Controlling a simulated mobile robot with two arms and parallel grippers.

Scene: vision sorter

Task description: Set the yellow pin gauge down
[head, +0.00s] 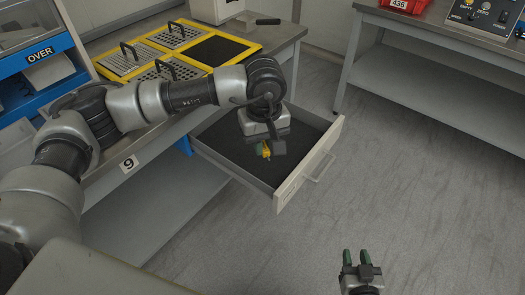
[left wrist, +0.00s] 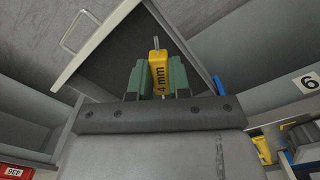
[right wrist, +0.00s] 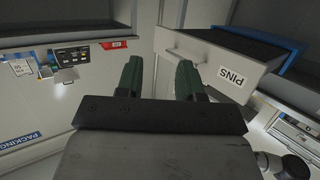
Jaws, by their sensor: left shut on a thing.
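The yellow pin gauge (left wrist: 158,78) is marked "4 mm" and has a thin metal pin at its end. My left gripper (left wrist: 158,82) is shut on it between two green fingers. In the head view the gauge (head: 266,151) and left gripper (head: 262,149) are over the open drawer (head: 335,135) with its dark lining. I cannot tell whether the gauge touches the drawer floor. My right gripper (head: 357,258) is open and empty, over the floor at the lower right.
The bench above the drawer holds a yellow-framed tray (head: 185,45) with several handled inserts. A second bench (head: 440,40) at the right carries a red bin (head: 403,5). The floor between is clear.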

